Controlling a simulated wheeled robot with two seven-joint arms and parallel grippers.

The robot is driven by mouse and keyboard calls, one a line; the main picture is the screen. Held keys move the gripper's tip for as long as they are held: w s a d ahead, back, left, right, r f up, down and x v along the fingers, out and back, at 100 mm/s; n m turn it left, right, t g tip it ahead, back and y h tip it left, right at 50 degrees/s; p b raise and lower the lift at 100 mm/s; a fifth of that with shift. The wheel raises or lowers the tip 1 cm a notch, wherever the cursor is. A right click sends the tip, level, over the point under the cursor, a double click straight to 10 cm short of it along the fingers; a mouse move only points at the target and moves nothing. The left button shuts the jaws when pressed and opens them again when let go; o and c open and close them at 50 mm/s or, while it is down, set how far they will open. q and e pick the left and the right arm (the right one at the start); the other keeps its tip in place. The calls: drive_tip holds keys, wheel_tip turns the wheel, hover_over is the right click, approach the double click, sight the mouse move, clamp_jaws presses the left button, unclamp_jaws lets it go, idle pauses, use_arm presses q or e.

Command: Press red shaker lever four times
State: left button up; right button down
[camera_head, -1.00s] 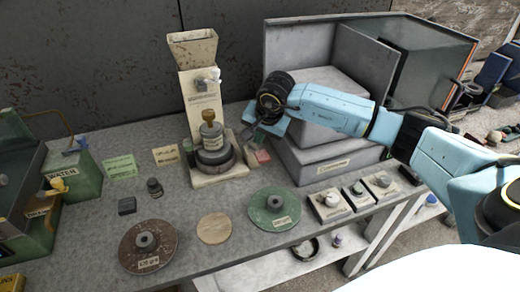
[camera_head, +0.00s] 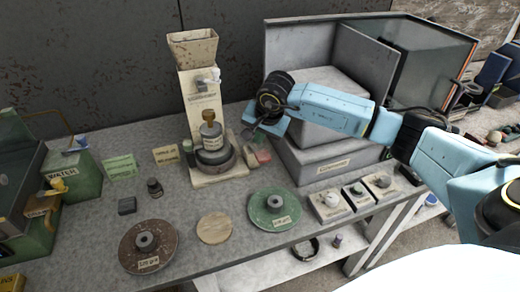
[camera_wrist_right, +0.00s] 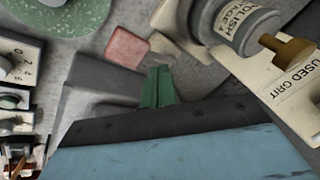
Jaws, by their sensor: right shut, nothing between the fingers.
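The red lever, as best I can tell, is a faded red block (camera_head: 263,156) right of the cream hopper machine (camera_head: 203,95); it also shows in the right wrist view (camera_wrist_right: 127,47). My right gripper (camera_head: 250,137) hangs beside the machine, above and close to the block. In the wrist view its green fingertips (camera_wrist_right: 158,86) are together and empty, below and right of the block, with a visible gap in the picture. Whether they are above the block or level with it is hard to tell. My left gripper is not in view.
The grey jar with a brass knob (camera_head: 210,132) stands on the machine base, close left of my gripper. Grey stepped blocks (camera_head: 320,155) stand to the right. Green (camera_head: 275,208) and brown (camera_head: 146,245) discs lie toward the front.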

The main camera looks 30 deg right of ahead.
sight(261, 152)
drive_tip(key=shift+f, duration=0.1)
drive_tip(key=shift+s+f+b, duration=0.15)
drive_tip(key=shift+f+b, duration=0.15)
drive_tip(key=shift+b, duration=0.1)
drive_tip(key=shift+s+a+f+b, duration=0.1)
drive_tip(key=shift+s+f+b, duration=0.15)
drive_tip(key=shift+f+b, duration=0.3)
drive_tip(key=shift+s+a+f+b, duration=0.1)
drive_tip(key=shift+s+f+b, duration=0.2)
drive_tip(key=shift+f, duration=0.35)
drive_tip(key=shift+s+a+f+b, duration=0.1)
drive_tip(key=shift+s+f+b, duration=0.15)
drive_tip(key=shift+f+b, duration=0.3)
idle(1.7)
idle(0.5)
drive_tip(key=shift+w+d+r+p, duration=0.1)
drive_tip(key=shift+w+r+p, duration=0.3)
drive_tip(key=shift+r, duration=0.4)
drive_tip(key=shift+w+d+r+p, duration=0.1)
drive_tip(key=shift+w+r+p, duration=0.25)
drive_tip(key=shift+r, duration=0.45)
drive_tip(key=shift+w+r, duration=0.1)
drive_tip(key=shift+r, duration=0.5)
drive_tip(key=shift+w, duration=0.1)
